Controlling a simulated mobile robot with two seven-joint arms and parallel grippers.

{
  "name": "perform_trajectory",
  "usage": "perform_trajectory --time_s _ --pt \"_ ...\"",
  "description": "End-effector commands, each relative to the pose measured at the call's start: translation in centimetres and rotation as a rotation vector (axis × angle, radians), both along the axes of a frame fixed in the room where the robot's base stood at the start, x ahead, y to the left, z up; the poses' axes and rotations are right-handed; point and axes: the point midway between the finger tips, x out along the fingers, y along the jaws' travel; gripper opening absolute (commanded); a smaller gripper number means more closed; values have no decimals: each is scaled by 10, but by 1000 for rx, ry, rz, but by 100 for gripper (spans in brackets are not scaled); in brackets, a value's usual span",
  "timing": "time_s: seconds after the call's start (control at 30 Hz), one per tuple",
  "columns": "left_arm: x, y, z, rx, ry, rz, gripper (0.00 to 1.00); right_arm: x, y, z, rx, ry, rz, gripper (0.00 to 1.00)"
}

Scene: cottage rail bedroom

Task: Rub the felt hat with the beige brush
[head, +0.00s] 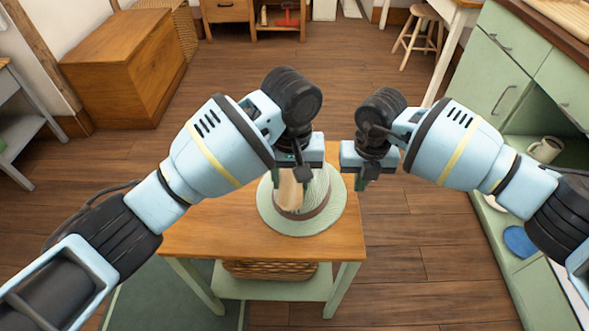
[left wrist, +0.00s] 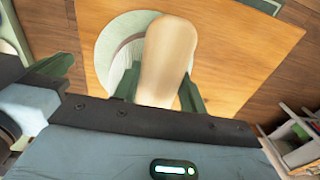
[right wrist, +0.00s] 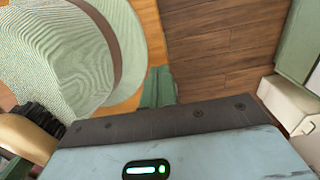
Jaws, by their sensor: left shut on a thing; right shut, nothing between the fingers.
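The pale green felt hat (head: 331,205) with a brown band sits on a small wooden-topped table (head: 220,235). It also shows in the left wrist view (left wrist: 112,50) and large in the right wrist view (right wrist: 60,50). My left gripper (head: 300,180) is shut on the beige brush (head: 289,192), over the left part of the hat. The brush's rounded beige back fills the middle of the left wrist view (left wrist: 168,52). In the right wrist view, dark bristles show near the hat; I cannot tell whether they touch it. My right gripper (head: 363,182) is shut and empty, to the right of the hat.
A woven basket (head: 270,270) sits on the table's lower shelf. A green cabinet (head: 500,55) with a mug (head: 545,149) and a blue dish (head: 519,241) runs along the right. A wooden chest (head: 120,65) stands at back left. The floor behind the table is clear.

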Motion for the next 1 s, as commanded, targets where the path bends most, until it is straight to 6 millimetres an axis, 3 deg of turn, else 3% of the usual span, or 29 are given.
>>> perform_trajectory --time_s 0.47,1.0 --pt "-7 2 1 0 0 0 23 0 0 0 0 0 0 0" --pt "-6 2 45 -1 -5 -2 23 0 0 0 0 0 0 0"
